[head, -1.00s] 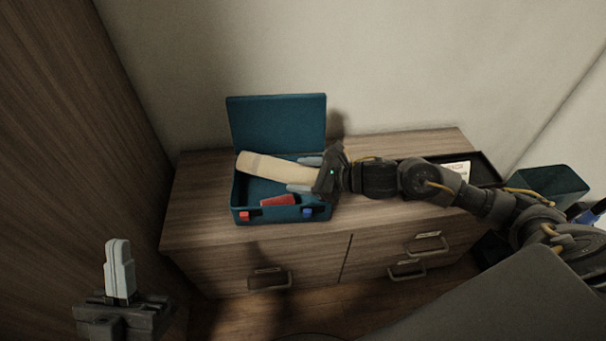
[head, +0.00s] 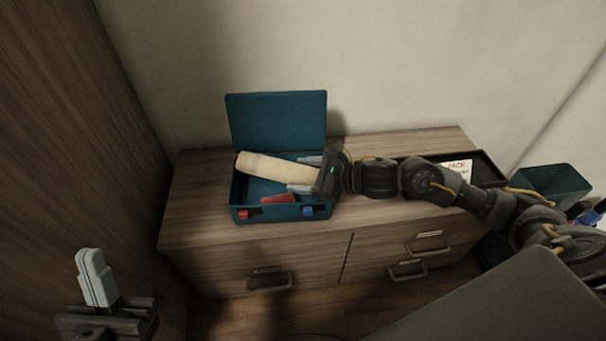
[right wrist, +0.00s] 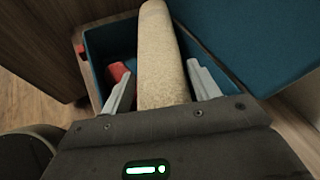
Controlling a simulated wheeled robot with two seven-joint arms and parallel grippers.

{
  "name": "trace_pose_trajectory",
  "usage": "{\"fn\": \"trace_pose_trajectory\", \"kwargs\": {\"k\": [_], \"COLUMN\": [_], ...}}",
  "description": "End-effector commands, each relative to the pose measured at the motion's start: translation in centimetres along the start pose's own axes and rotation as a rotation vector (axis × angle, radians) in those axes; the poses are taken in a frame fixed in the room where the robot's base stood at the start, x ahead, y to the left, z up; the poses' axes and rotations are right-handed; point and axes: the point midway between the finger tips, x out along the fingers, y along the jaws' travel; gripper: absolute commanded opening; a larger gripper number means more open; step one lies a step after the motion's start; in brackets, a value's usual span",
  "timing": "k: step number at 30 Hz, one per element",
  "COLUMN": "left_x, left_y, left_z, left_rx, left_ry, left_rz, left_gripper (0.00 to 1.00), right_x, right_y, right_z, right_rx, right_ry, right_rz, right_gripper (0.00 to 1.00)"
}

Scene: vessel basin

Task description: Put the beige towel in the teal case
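The teal case (head: 277,120) stands open on the dresser, its lid up at the back. The beige towel (head: 275,169), a long roll, lies slanted across the case opening, its left end by the left rim. I cannot tell whether it rests on the case floor. My right gripper (head: 304,174) is over the case's right side, fingers spread either side of the towel's right end. In the right wrist view, the towel (right wrist: 161,65) runs between the fingers, with a gap by the left one. My left gripper (head: 92,262) is shut and empty at lower left.
A red item (head: 278,199) lies inside the case. The dresser top (head: 196,198) is clear left of the case. A dark tray (head: 490,170) with a white labelled item (head: 461,169) sits at right, behind my right arm. A dark teal bin (head: 553,184) stands beyond the dresser.

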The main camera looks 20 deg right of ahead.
Motion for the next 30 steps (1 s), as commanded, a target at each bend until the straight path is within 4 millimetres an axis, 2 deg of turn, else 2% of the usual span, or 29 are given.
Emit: {"fn": "trace_pose_trajectory", "kwargs": {"k": [1, 4, 5, 15, 23, 25, 30], "left_x": [0.0, 0.0, 0.0, 0.2, 0.6, 0.3, 0.2], "left_y": [0.0, 0.0, 0.0, 0.1, 1.5, 1.6, 1.9], "left_z": [0.0, 0.0, 0.0, -0.1, 2.5, 3.0, 3.4], "left_rx": [0.0, 0.0, 0.0, -0.002, -0.035, -0.037, -0.041], "left_ry": [-0.001, -0.001, -0.001, -0.01, -0.265, -0.281, -0.319], "left_rz": [0.0, 0.0, 0.0, 0.001, 0.041, 0.045, 0.052], "left_gripper": [0.0, 0.0, 0.0, 0.0, 0.0, 0.0, 0.0], "right_x": [0.0, 0.0, 0.0, 0.0, -0.6, -2.7, -7.0], "right_y": [0.1, 0.1, 0.1, 0.2, -0.3, -0.2, -0.1], "right_z": [-0.3, -0.3, -0.3, -0.2, 1.3, 0.7, 0.8], "right_rx": [0.001, 0.001, 0.001, 0.002, 0.001, -0.001, -0.002], "right_ry": [0.006, 0.007, 0.007, 0.009, 0.007, 0.012, 0.011], "right_rz": [0.002, 0.003, 0.003, 0.004, 0.003, 0.002, 0.004], "right_gripper": [0.68, 0.81, 0.82, 0.82, 0.82, 0.82, 0.82]}}
